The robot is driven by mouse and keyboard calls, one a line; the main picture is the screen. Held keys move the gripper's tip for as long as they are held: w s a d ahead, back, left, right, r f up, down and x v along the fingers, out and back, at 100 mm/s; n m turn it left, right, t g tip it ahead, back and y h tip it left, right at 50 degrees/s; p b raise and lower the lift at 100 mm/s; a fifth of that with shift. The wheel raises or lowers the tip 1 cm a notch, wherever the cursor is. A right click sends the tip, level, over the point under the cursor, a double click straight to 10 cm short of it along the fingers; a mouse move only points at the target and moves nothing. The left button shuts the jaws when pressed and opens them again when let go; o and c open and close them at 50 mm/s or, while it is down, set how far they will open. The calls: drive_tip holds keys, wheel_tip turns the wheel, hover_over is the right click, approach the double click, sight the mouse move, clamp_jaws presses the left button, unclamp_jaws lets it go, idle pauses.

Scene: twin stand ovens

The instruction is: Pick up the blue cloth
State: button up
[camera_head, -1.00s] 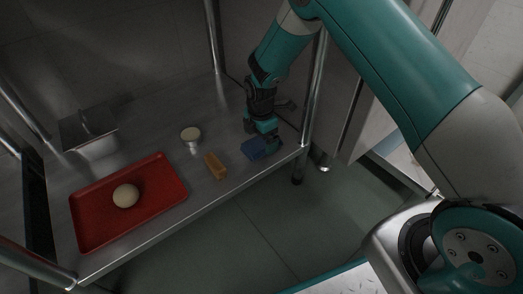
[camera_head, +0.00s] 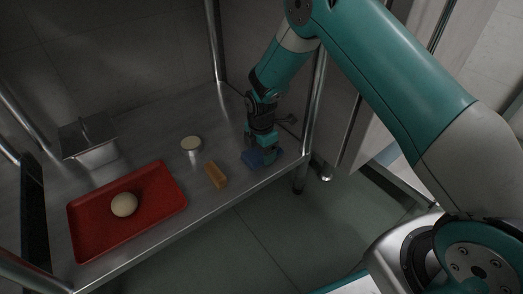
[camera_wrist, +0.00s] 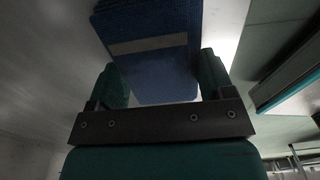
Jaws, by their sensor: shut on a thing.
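The blue cloth (camera_head: 252,159) is at the right front of the steel shelf, a small folded block partly hidden behind my gripper (camera_head: 266,158) in the head view. In the wrist view the blue cloth (camera_wrist: 155,50) has a lighter stripe across it and lies between the two green fingers of my gripper (camera_wrist: 165,85). The gripper is shut on the cloth. The cloth appears at or very near the shelf surface; I cannot tell whether it is clear of it.
A tan block (camera_head: 215,174) and a pale-topped round container (camera_head: 191,145) stand left of the cloth. A metal box (camera_head: 90,150) stands at the back left. A steel post (camera_head: 312,105) rises close right of my gripper.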

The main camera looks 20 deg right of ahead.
wheel_tip(320, 180, up, 8)
drive_tip(key=p, duration=0.5)
drive_tip(key=shift+a+f+p, duration=0.15)
drive_tip(key=shift+p, duration=0.2)
drive_tip(key=s+a+p, duration=0.2)
drive_tip(key=a, duration=0.4)
drive_tip(key=s+a+p, duration=0.2)
drive_tip(key=a, duration=0.4)
drive_tip(key=s+a+f+p, duration=0.1)
drive_tip(key=s+a+p, duration=0.1)
drive_tip(key=a, duration=0.4)
drive_tip(key=shift+a, duration=0.3)
